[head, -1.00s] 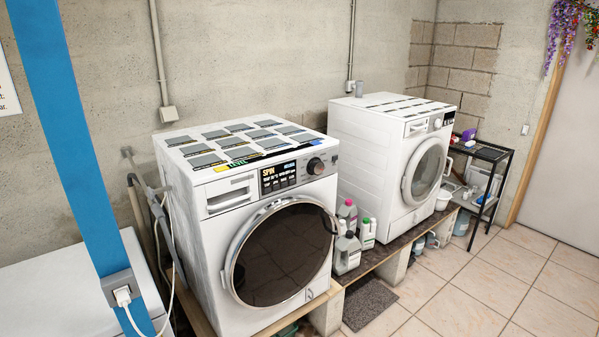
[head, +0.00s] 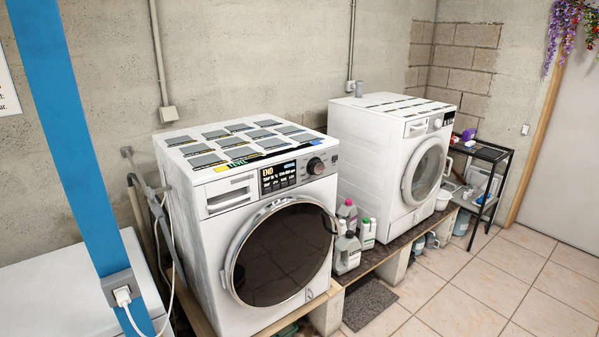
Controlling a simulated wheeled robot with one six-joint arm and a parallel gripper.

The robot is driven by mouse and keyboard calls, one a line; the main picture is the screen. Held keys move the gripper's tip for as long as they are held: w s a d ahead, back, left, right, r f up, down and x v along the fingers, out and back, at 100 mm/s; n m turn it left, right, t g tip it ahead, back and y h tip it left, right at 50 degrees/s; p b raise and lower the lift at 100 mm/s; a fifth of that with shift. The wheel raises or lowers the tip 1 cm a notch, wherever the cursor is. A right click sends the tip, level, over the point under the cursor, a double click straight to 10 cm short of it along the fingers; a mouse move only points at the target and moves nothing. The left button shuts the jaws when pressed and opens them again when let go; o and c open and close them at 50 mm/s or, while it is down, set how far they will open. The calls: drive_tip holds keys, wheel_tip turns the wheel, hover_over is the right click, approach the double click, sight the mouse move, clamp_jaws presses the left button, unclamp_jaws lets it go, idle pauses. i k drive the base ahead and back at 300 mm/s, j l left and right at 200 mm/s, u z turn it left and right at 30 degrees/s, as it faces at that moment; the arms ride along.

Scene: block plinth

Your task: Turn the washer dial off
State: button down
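The nearer washer (head: 215,275) is white with a dark round door (head: 283,255) that looks closed. Its dial (head: 316,166) is a dark round knob on the upper front, right of a black display (head: 278,177). The display reads "END" in yellow letters. The dial's pointer is too small to read. A second white machine (head: 370,150) stands behind it to the right, with its own pale knob (head: 438,123). My gripper is not in view.
Both machines stand on a raised plinth (head: 400,244), with several bottles (head: 347,252) between them. A blue post (head: 75,130) with a socket stands at the left. A black rack (head: 490,153) is at the right. The tiled floor (head: 470,300) in front is clear.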

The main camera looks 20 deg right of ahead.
sight(316, 167)
drive_tip(key=i+l, duration=0.15)
drive_tip(key=i, duration=0.45)
drive_tip(key=i+l, duration=0.15)
drive_tip(key=i, duration=0.45)
drive_tip(key=j+u, duration=0.05)
